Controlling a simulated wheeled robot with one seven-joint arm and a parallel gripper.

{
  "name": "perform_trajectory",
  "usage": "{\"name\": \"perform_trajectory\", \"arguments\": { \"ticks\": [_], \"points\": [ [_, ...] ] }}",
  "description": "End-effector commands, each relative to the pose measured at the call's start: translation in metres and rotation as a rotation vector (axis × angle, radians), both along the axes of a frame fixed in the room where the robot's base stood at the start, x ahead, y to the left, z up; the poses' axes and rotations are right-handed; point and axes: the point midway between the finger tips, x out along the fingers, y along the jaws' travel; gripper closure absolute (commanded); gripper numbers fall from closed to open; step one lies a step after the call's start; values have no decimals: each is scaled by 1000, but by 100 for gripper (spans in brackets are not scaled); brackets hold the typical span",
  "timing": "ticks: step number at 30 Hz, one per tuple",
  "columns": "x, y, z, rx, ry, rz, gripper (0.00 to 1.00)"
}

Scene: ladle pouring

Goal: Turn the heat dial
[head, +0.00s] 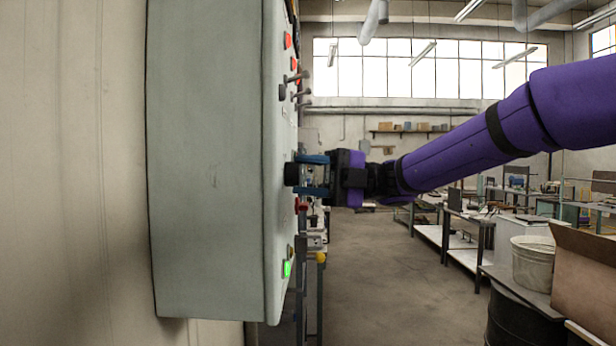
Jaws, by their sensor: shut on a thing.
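A grey-green control cabinet (205,170) is fixed to the wall at the left, seen mostly from its side, so its front panel is strongly foreshortened. A black dial (291,174) sticks out of the panel at about mid height. My gripper (304,174) reaches in from the right, level with the dial, and its blue fingers are shut on it. The dial's markings and pointer are hidden by the viewing angle.
Red lamps (287,40), toggle levers (297,77), a red knob (301,205) and a lit green button (287,268) sit on the same panel, above and below the dial. A bucket (533,263) and a cardboard box (585,275) stand at the right. The middle floor is clear.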

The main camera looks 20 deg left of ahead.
Motion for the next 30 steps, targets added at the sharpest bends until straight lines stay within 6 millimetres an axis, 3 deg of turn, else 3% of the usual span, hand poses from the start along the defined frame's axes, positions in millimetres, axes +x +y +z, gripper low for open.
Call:
{"name": "perform_trajectory", "arguments": {
  "ticks": [15, 30],
  "points": [
    [1, 0, 3, 83, -339, -3, 83],
    [1, 0, 4, 100, -408, -3, 83]
  ]
}}
